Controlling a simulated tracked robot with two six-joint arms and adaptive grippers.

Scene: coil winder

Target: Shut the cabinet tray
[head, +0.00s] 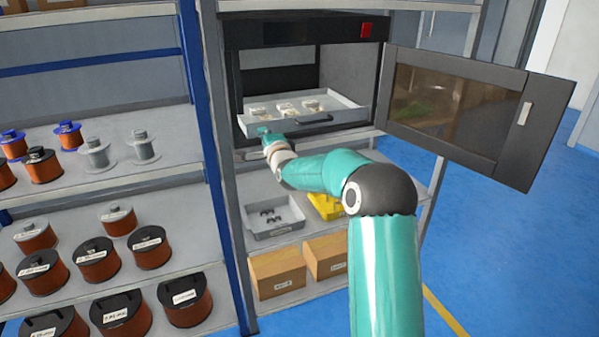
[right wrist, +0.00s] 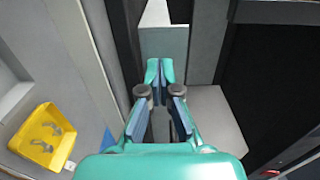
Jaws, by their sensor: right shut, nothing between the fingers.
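The cabinet (head: 231,60) is a dark box on the rack with its windowed door (head: 450,107) swung open to the right. The grey cabinet tray (head: 348,117) is pulled partly out of it, with a dark handle on its front and several small pale parts inside. My right gripper (head: 264,131) is shut and empty at the left end of the tray's front. In the right wrist view my shut fingertips (right wrist: 160,68) are at a light grey panel, likely the tray (right wrist: 165,42); I cannot tell whether they touch. My left gripper is not in view.
Shelves of copper spools (head: 97,259) stand at the left beyond a blue post (head: 215,150). Below the cabinet are a grey bin (head: 285,229), a yellow bin (head: 326,206) and cardboard boxes (head: 277,272). Blue floor (head: 510,260) is clear at the right.

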